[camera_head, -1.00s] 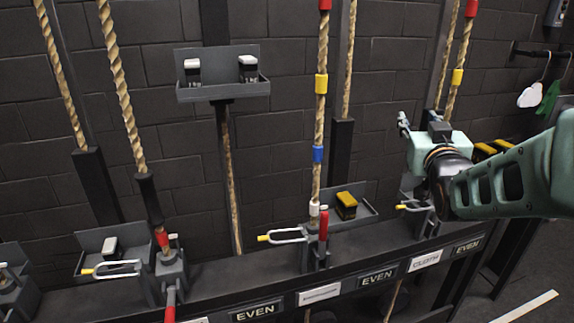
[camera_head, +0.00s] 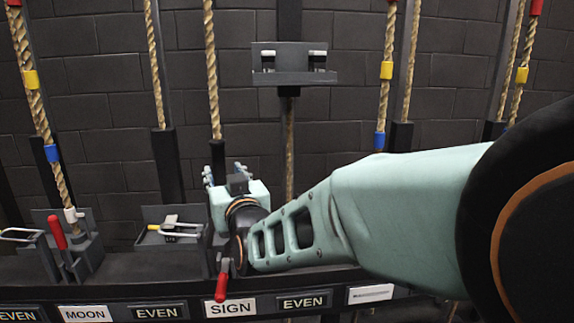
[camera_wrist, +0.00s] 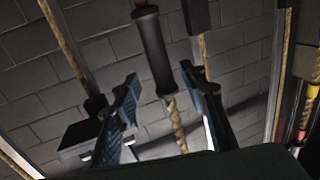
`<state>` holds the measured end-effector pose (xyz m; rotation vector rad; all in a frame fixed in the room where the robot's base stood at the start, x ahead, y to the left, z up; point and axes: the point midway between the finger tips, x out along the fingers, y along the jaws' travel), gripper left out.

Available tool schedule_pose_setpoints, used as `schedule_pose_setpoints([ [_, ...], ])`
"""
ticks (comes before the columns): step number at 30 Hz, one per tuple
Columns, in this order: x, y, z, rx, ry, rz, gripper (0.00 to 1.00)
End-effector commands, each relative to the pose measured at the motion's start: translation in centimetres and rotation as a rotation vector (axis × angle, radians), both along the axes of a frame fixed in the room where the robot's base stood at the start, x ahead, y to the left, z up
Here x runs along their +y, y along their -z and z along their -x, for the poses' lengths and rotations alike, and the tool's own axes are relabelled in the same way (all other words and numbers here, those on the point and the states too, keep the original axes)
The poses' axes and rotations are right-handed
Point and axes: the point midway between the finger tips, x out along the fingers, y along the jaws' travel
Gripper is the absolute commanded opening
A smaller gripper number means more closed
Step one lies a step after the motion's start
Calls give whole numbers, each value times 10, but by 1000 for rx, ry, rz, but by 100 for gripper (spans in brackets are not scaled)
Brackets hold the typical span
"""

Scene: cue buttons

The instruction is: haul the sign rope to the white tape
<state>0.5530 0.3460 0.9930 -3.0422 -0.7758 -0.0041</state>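The sign rope (camera_head: 211,70) hangs in the head view above the SIGN label (camera_head: 231,307). Its lower end enters a black sleeve (camera_head: 217,158), which also shows in the wrist view (camera_wrist: 155,52) with rope below it (camera_wrist: 177,128). My gripper (camera_head: 222,172) is at the lower part of this rope. In the wrist view my gripper (camera_wrist: 160,78) is open, and sleeve and rope appear between its two fingers. I cannot tell whether the rope is inside the fingers or just beyond them. I see no white tape on the sign rope.
The moon rope (camera_head: 35,85), with yellow, blue and white bands, hangs left above a red lever (camera_head: 57,232). A grey shelf (camera_head: 294,72) is right of the sign rope. A dark ledge (camera_head: 130,268) with labels runs below; my arm hides its right part.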

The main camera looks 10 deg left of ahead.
Motion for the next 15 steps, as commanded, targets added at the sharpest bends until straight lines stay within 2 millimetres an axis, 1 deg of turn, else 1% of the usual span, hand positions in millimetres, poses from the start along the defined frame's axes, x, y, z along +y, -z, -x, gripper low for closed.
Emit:
schedule_pose_setpoints([
  [1,5,2,-9,1,0,0,39],
  [3,11,3,-21,1,0,2,39],
  [9,26,2,-49,1,0,2,39],
  [15,34,2,-64,2,1,2,39],
])
